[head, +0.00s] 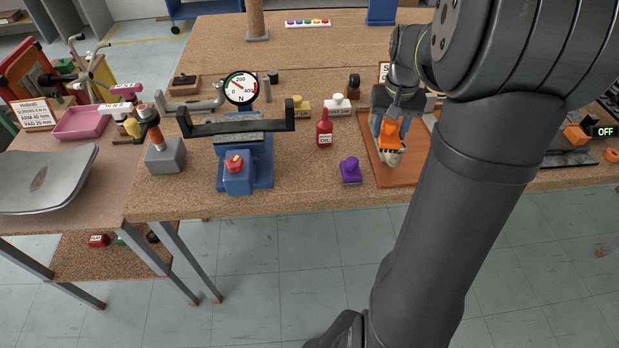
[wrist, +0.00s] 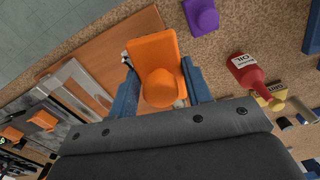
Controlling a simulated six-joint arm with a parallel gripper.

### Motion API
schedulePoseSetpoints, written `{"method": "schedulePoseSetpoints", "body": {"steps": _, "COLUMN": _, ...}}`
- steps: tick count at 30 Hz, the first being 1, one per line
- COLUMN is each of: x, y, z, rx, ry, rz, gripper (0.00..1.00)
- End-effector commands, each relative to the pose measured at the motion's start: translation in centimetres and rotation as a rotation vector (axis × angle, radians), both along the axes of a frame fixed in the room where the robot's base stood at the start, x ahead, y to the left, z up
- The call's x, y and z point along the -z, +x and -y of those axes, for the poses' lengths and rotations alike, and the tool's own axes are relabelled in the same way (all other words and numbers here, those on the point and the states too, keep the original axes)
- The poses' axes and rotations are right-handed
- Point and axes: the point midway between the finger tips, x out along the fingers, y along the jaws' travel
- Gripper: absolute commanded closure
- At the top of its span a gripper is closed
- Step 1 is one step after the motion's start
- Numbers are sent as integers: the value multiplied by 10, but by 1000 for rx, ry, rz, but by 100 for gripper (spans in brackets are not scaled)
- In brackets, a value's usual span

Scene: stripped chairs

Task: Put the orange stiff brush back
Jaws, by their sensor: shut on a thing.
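The orange stiff brush (head: 390,137) is between the blue fingers of my gripper (head: 391,127), which is shut on it. Its pale bristle end (head: 390,158) points down and toward the front. The brush is over the orange-brown board (head: 405,176) on the bench; I cannot tell whether it touches the board. In the wrist view the orange body of the brush (wrist: 154,52) fills the gap between the fingers (wrist: 162,85). My arm hides the right part of the board, and a sign behind it is mostly covered.
A purple item (head: 350,170) and a red oil bottle (head: 324,130) stand left of the board. A blue fixture with a black bar (head: 240,125) and a dial gauge (head: 241,88) are further left. Bare bench shows between the purple item and the blue fixture.

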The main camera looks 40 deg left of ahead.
Motion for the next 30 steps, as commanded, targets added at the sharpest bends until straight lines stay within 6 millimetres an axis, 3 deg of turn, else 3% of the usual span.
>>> {"method": "schedulePoseSetpoints", "body": {"steps": 3, "x": 0, "y": -37, "z": -13, "rx": -74, "ry": 1, "rz": 2, "gripper": 76}}
{"method": "schedulePoseSetpoints", "body": {"steps": 9, "x": 2, "y": -82, "z": -22, "rx": -161, "ry": 1, "rz": 1, "gripper": 76}}
{"method": "schedulePoseSetpoints", "body": {"steps": 16, "x": 14, "y": -102, "z": -37, "rx": -191, "ry": -1, "rz": -2, "gripper": 76}}
{"method": "schedulePoseSetpoints", "body": {"steps": 24, "x": 50, "y": -124, "z": -94, "rx": -192, "ry": -3, "rz": -2, "gripper": 76}}
{"method": "schedulePoseSetpoints", "body": {"steps": 30, "x": 70, "y": -135, "z": -125, "rx": -189, "ry": -1, "rz": -1, "gripper": 76}}
